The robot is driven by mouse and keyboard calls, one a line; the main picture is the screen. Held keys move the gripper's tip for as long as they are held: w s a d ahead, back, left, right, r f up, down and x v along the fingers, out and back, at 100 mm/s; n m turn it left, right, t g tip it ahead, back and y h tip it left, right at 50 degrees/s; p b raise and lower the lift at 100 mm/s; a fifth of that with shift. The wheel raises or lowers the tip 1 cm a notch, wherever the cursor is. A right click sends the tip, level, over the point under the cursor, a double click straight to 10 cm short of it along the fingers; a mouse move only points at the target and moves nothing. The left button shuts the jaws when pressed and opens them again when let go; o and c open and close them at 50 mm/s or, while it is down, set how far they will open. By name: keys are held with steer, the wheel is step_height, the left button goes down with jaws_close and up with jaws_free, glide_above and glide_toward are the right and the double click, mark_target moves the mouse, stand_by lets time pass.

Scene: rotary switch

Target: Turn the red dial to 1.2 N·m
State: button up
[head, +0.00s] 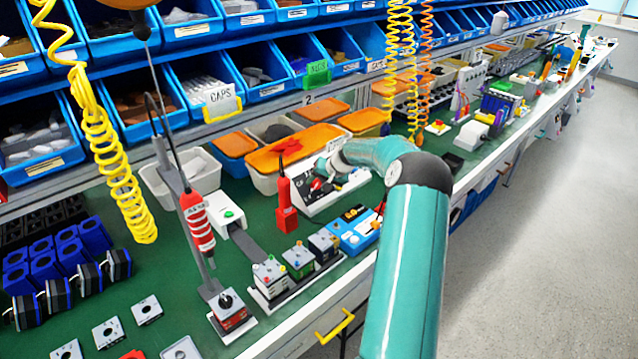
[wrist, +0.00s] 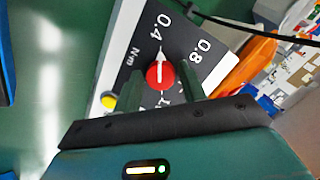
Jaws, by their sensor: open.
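The red dial (wrist: 160,76) sits on a dark panel (wrist: 215,72) with a pale edge in the wrist view. Its white pointer points up in the picture, toward the 0.4 mark. The 0.8 mark is to the upper right, and "Nm" is to the left. A further mark just below the dial is partly hidden, so I cannot read it. My gripper (wrist: 159,80) is open, with one dark finger on each side of the dial. I cannot tell whether either finger touches it. In the head view my gripper (head: 328,178) is over the panel and hides much of it.
A yellow button (wrist: 108,101) is on the panel's left side. A black cable (wrist: 245,28) crosses above the panel. In the head view, a red upright tool (head: 285,197) stands left of the panel, a blue box (head: 354,229) is in front, and orange-lidded bins (head: 290,148) are behind.

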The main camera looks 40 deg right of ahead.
steer(key=c, duration=0.7)
steer(key=shift+m, duration=0.3)
steer(key=m, duration=0.5)
steer(key=shift+t+y, duration=0.4)
steer(key=m+t, duration=0.1)
steer(key=m, duration=0.4)
steer(key=m+t, duration=0.1)
steer(key=m, duration=0.6)
steer(key=shift+d, duration=0.1)
steer(key=m, duration=0.6)
steer(key=shift+t+h, duration=0.3)
steer(key=shift+t, duration=0.1)
